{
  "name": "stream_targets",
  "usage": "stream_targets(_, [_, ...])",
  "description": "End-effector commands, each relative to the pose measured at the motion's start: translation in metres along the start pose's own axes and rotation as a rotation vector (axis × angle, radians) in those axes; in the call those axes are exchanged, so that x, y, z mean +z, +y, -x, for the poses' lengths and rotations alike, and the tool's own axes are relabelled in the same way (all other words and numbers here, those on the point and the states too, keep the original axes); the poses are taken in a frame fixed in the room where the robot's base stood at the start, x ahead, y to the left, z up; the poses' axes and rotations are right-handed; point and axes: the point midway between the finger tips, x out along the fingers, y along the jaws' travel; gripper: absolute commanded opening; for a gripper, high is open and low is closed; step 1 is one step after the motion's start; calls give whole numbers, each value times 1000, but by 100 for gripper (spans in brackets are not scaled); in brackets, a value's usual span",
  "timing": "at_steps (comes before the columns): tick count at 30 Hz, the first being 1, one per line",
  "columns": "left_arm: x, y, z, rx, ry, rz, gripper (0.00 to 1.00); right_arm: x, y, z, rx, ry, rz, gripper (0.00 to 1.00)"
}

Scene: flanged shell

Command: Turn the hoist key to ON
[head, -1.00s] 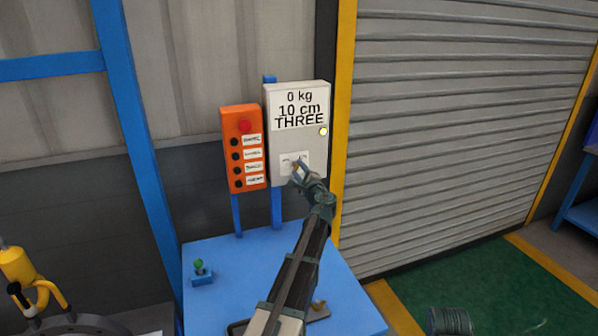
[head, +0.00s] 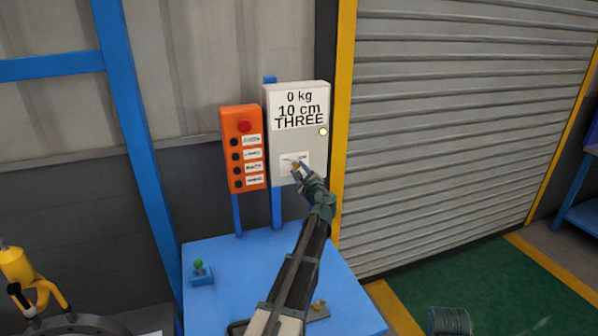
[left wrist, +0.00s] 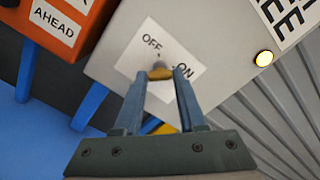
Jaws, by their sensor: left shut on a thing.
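The hoist key (left wrist: 160,74) is a small brass-yellow piece on the white OFF/ON label (left wrist: 190,60) of the grey box (head: 300,148). In the left wrist view my left gripper (left wrist: 160,76) has its two blue-grey fingers shut on the key, one on each side. The word OFF is above the key and ON is to its right, close to the right finger. The fingers hide part of the key, so I cannot tell its exact setting. In the head view the gripper (head: 297,168) reaches the label at the box's lower front. My right gripper is not in view.
The grey box reads 0 kg, 10 cm, THREE, and has a lit yellowish lamp (head: 323,132). An orange button panel (head: 229,150) with a red button hangs close on its left. A blue table (head: 235,262) with a small green-topped control (head: 201,272) stands below.

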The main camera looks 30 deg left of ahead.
Motion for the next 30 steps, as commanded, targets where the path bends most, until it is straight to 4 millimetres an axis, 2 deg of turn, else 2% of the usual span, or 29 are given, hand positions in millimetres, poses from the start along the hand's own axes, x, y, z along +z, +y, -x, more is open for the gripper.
stream_targets(6, [-1, 1, 1, 2, 2, 4, 0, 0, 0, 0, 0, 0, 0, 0])
stream_targets(7, [0, 1, 1, 2, 2, 4, 45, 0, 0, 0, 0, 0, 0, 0])
stream_targets(11, [0, 1, 1, 1, 1, 4, 69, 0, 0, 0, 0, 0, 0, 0])
stream_targets(22, [0, 1, 6, 0, 1, 3, 70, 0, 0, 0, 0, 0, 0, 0])
stream_targets(26, [1, 1, 25, -1, 2, 3, 70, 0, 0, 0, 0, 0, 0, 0])
stream_targets(30, [1, 2, 57, -1, 2, 3, 70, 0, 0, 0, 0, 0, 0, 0])
